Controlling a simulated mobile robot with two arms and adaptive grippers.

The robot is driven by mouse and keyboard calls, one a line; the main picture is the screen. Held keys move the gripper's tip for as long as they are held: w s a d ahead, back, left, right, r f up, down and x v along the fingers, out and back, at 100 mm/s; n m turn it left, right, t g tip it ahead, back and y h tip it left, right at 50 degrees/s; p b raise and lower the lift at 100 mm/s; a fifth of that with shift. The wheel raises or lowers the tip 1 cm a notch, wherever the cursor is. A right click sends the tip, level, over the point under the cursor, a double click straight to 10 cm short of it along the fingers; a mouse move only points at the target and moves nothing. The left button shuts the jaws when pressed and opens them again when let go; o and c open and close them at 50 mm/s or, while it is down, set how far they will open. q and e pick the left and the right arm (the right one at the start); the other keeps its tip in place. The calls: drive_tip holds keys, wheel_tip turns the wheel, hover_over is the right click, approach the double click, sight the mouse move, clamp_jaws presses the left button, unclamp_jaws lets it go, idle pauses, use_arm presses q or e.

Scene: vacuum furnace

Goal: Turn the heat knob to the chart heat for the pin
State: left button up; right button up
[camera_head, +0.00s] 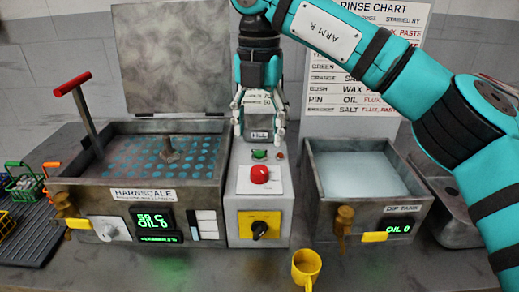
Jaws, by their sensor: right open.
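Two knobs show: a pale knob (110,230) on a white plate on the left tank's front, and a black knob (260,229) on a yellow plate on the middle box. I cannot tell from labels which is the heat knob. The chart (352,90) on the wall is titled RINSE CHART; its PIN row reads OIL and FLUX, PASTE, and my right arm covers part of it. My right gripper (259,132) points down, open and empty, above the back of the middle box, apart from both knobs. My left gripper is out of view. No pin can be made out.
The HARNSCALE tank (205,140) has a green display (153,222), seemingly 50 C, OIL 0, and a red-handled lever (82,110). A red button (260,174) tops the middle box. The dip tank (415,200) stands right. A yellow mug (306,268) stands in front; baskets (22,182) are left.

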drive_tip(key=shift+r, duration=1.6)
